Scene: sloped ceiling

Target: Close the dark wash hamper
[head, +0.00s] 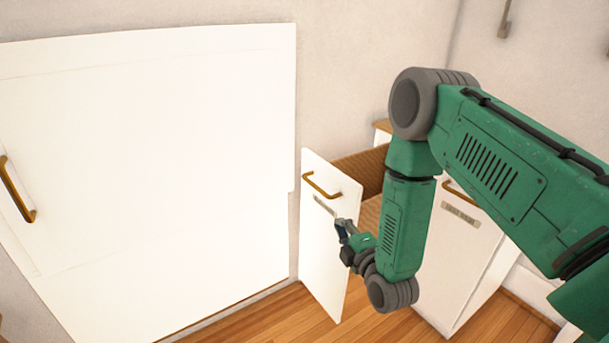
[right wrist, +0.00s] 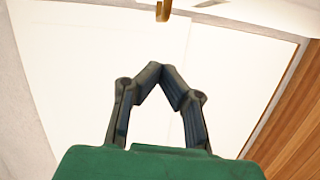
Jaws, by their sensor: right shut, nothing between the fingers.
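A white hamper front (head: 325,255) with a brass handle (head: 321,186) and a small label stands open, with brown woven lining (head: 364,172) behind it. A second white front (head: 450,260) to its right has a brass handle and label and looks closed. The label words are too small to read, so I cannot tell which is the dark wash one. My right gripper (head: 343,228) is shut and empty, near the open front below its handle. The right wrist view shows its fingertips (right wrist: 165,75) meeting before a white panel (right wrist: 90,60); contact is unclear. My left gripper is out of view.
A large white panel (head: 150,170) with a brass handle (head: 17,190) fills the left. Wooden floor (head: 270,320) shows below. My green right arm crosses the right side and hides part of the second front. A hook (head: 505,18) hangs on the wall.

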